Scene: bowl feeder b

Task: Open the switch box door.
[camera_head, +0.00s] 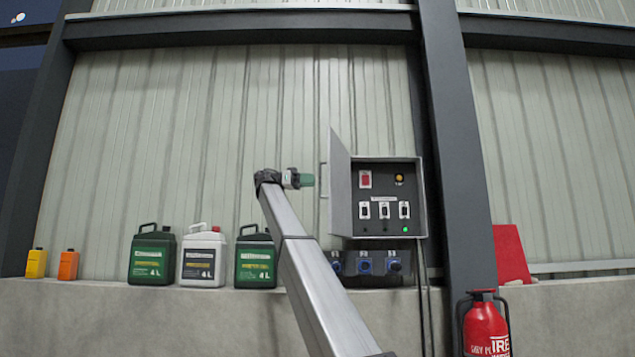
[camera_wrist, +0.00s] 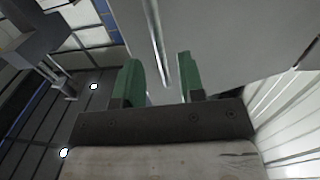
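The grey switch box (camera_head: 420,192) is on the wall right of centre. Its door (camera_head: 341,185) stands open, swung out at the box's left side, so the switches inside show. The door's thin bar handle (camera_head: 322,180) is on its left face. My gripper (camera_head: 306,180), with green fingers, is just left of the handle. In the wrist view the two fingers of my gripper (camera_wrist: 160,78) are apart. The metal handle (camera_wrist: 155,42) runs down the picture toward the gap between them, in front of the grey door (camera_wrist: 235,45). I see no finger touching it.
Blue sockets (camera_head: 364,265) sit below the box. Green and white canisters (camera_head: 202,258) and small orange bottles (camera_head: 68,264) stand on the ledge at left. A dark steel column (camera_head: 455,140) is right of the box, with a red fire extinguisher (camera_head: 485,325) low beside it.

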